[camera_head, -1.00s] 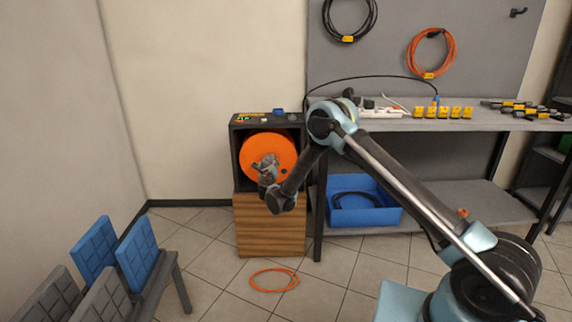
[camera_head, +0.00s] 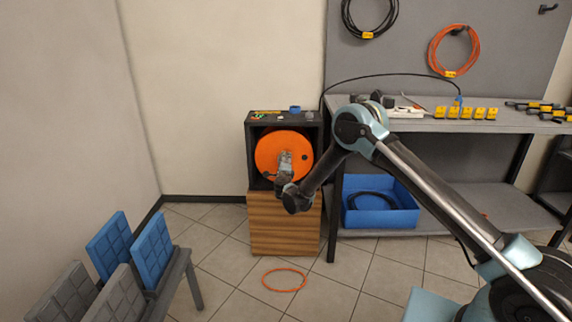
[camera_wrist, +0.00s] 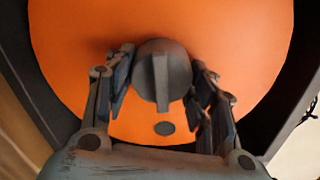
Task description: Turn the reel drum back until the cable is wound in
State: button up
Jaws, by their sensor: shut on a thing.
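The orange reel drum (camera_head: 267,150) faces me inside a dark open-fronted housing (camera_head: 251,158) on a wooden cabinet. My gripper (camera_head: 285,162) is at the drum's face. In the wrist view, my gripper's two fingers (camera_wrist: 160,85) are shut on a grey knob (camera_wrist: 161,70) with a raised bar across it. The orange drum face (camera_wrist: 225,35) fills the view behind the knob. A dark round spot (camera_wrist: 164,128) on the drum lies just below the knob. A loop of orange cable (camera_head: 284,289) lies on the floor before the cabinet. Any link from it to the drum is not visible.
The wooden cabinet (camera_head: 284,225) stands beside a grey workbench (camera_head: 420,122). A blue bin (camera_head: 380,215) holding dark cable sits on its lower shelf. Floor between seats and cabinet is clear.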

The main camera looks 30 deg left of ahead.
jog(key=shift+s+a+n, duration=0.1)
jog(key=shift+n, duration=0.2)
jog(key=o, duration=1.5)
jog(key=v, duration=1.2)
